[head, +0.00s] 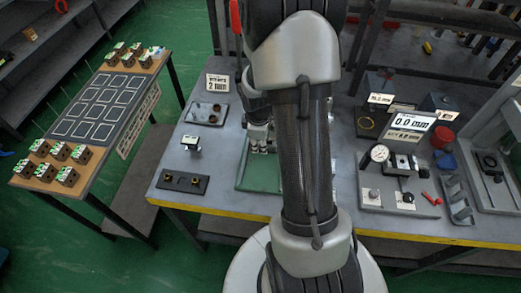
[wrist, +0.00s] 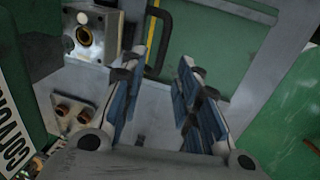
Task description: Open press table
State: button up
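My gripper (wrist: 158,78) is open in the wrist view. Its two blue-padded fingers stand apart with nothing seen between them. In the head view my own arm hides most of the gripper and the bench behind it. Beyond the fingers the wrist view shows a black bar handle (wrist: 158,40) beside a yellow stripe, apart from the fingers. A metal block (wrist: 103,22) with a brass bore is left of the handle. I cannot tell for sure which part is the press table. A green plate in a grey frame (head: 258,172) is partly hidden behind my arm on the bench.
The grey workbench (head: 225,160) has a yellow front edge. A dial gauge stand (head: 378,155), a red container (head: 443,136) and a grey framed machine (head: 490,165) stand at right. A wooden table (head: 43,188) at left bears several blocks. Green floor lies between.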

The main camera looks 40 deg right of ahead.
jog(key=shift+w+d+f+b, duration=0.15)
jog(key=shift+f+b, duration=0.15)
jog(key=shift+f, duration=0.65)
jog(key=shift+w+d+f+b, duration=0.1)
jog(key=shift+f+b, duration=0.2)
jog(key=shift+f, duration=0.65)
jog(key=shift+c, duration=0.4)
grip_shut()
